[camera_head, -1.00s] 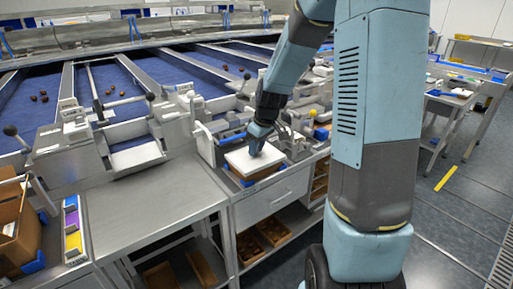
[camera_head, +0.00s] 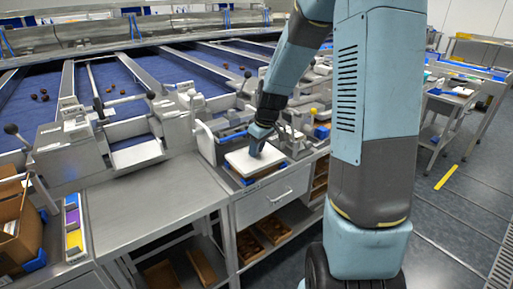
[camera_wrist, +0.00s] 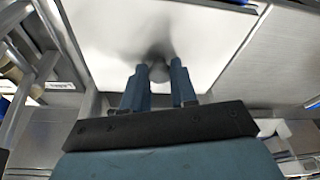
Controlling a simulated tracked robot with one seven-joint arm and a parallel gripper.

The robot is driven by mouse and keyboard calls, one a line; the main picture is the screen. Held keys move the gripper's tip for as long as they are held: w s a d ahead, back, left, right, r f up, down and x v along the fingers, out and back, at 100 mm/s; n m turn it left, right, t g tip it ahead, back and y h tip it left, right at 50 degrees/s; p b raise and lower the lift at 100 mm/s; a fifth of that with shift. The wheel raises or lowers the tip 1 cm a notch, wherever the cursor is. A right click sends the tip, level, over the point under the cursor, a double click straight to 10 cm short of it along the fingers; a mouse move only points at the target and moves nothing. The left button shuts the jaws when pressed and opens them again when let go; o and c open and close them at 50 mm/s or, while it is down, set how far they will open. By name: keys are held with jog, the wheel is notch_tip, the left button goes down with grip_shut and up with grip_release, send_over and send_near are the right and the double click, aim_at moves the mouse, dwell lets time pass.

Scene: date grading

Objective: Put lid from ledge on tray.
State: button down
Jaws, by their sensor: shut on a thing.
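The white lid (camera_head: 268,161) lies flat and low on the workbench at the centre of the head view. It fills much of the wrist view (camera_wrist: 105,40), with a round grey knob (camera_wrist: 159,72) in its middle. My gripper (camera_head: 255,151) is above the lid; in the wrist view its two fingers (camera_wrist: 160,78) stand on either side of the knob and hold it. The tray under the lid is hidden. Blue pieces (camera_head: 248,181) show just below the lid's front edge. I cannot tell whether the lid is fully seated.
Metal fixtures (camera_head: 293,137) stand close to the lid's right and back. An empty steel table top (camera_head: 150,205) is to the left.

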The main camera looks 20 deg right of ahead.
jog(key=shift+f, duration=0.15)
jog(key=c, duration=0.8)
grip_release()
jog(key=shift+o, duration=0.3)
jog(key=o, duration=0.3)
jog(key=shift+r, duration=3.5)
jog(key=s+r+m+t, duration=0.1)
jog(key=s+r+m, duration=0.1)
jog(key=s+r, duration=0.3)
jog(key=s+r+m+t+h, duration=0.1)
jog(key=s+r, duration=0.4)
jog(key=s, duration=0.8)
jog(key=s+r+m+t, duration=0.1)
jog(key=s+r+m, duration=0.3)
jog(key=s, duration=0.5)
jog(key=shift+s+a+r+h, duration=0.15)
jog(key=shift+s+r+h, duration=0.25)
jog(key=shift+r, duration=0.15)
